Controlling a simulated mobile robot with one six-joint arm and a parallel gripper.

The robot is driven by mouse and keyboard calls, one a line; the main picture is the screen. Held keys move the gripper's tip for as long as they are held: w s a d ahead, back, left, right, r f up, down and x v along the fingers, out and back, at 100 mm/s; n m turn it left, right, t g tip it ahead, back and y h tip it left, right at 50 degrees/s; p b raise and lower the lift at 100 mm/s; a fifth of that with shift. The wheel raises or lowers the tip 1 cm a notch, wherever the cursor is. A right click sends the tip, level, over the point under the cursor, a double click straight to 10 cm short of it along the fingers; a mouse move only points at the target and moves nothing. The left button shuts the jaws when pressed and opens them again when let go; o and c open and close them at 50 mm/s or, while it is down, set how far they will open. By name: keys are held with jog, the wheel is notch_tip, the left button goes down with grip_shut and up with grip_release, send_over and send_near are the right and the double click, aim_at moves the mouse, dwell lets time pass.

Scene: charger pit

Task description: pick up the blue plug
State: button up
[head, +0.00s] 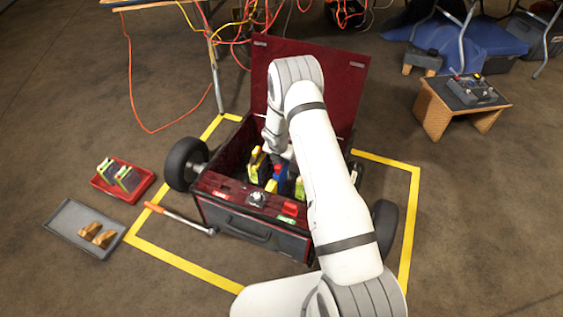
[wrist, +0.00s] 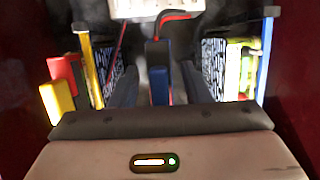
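The blue plug (head: 278,172) is inside the open dark red wheeled box (head: 255,240), among yellow and green parts. In the wrist view the blue plug (wrist: 160,85) stands between the two dark fingers of my gripper (wrist: 160,92), with a gap showing on each side. My gripper is open and reaches down into the box from above; in the head view the arm hides much of it (head: 279,150). The plug's lower end is hard to make out.
The box's raised lid (head: 345,75) stands behind my arm. In the wrist view a yellow block (wrist: 57,103) and red block (wrist: 64,70) are at left, yellow-green parts (wrist: 236,70) at right. A red tray (head: 140,190) and grey tray (head: 62,222) lie on the floor.

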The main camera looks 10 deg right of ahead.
grip_shut()
jog(key=shift+r, duration=0.1)
notch_tip(320, 180, up, 10)
jog(key=p, duration=0.4)
jog(key=shift+f, duration=0.2)
jog(key=shift+f+b, duration=0.75)
jog(key=shift+f, duration=1.05)
